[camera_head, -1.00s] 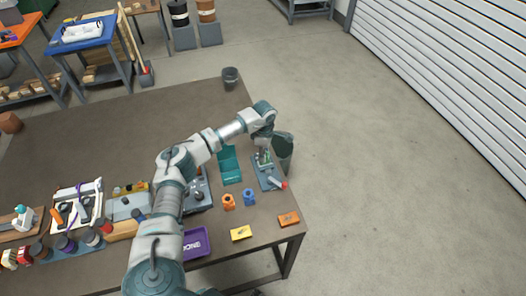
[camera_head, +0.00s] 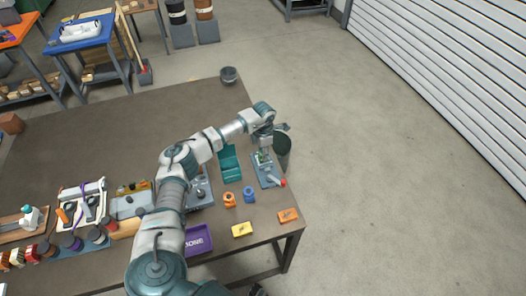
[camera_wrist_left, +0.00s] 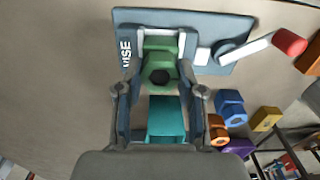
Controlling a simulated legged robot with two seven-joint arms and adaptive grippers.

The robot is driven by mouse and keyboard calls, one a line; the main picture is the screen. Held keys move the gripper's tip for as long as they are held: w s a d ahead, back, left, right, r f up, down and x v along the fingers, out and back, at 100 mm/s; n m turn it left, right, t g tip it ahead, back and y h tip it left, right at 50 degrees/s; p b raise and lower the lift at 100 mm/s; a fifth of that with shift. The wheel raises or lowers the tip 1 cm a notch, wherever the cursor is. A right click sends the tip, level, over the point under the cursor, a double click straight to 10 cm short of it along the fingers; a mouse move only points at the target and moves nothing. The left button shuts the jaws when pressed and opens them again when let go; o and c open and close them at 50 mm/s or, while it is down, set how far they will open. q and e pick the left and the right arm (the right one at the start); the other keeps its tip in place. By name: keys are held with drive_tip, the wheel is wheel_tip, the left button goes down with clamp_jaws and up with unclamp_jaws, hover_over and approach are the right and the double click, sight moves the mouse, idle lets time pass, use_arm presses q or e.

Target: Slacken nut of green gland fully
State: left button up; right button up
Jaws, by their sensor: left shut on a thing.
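The green gland (camera_wrist_left: 163,58) stands in the grey-blue vise (camera_wrist_left: 185,22) with its dark central hole facing my wrist camera. In the head view the vise (camera_head: 269,180) sits near the table's right edge, and the gland (camera_head: 263,158) is partly hidden under my gripper. My left gripper (camera_wrist_left: 161,82) has one finger on each side of the gland and is shut on its nut. It comes down from above in the head view (camera_head: 265,145). The exact finger contact is hard to see.
A teal bin (camera_head: 231,170) stands just left of the vise. Orange (camera_head: 230,200) and blue (camera_head: 249,195) fittings stand in front, with yellow (camera_head: 242,230) and orange (camera_head: 288,215) blocks nearer the edge. A dark bin (camera_head: 283,150) stands beyond the table's right edge.

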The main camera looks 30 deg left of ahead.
use_arm(q)
drive_tip(key=shift+w+r, duration=0.1)
drive_tip(key=shift+w, duration=0.05)
drive_tip(key=o, duration=1.2)
drive_tip(key=shift+c, duration=0.2)
wheel_tip(320, 180, up, 12)
drive_tip(key=shift+f, duration=0.2)
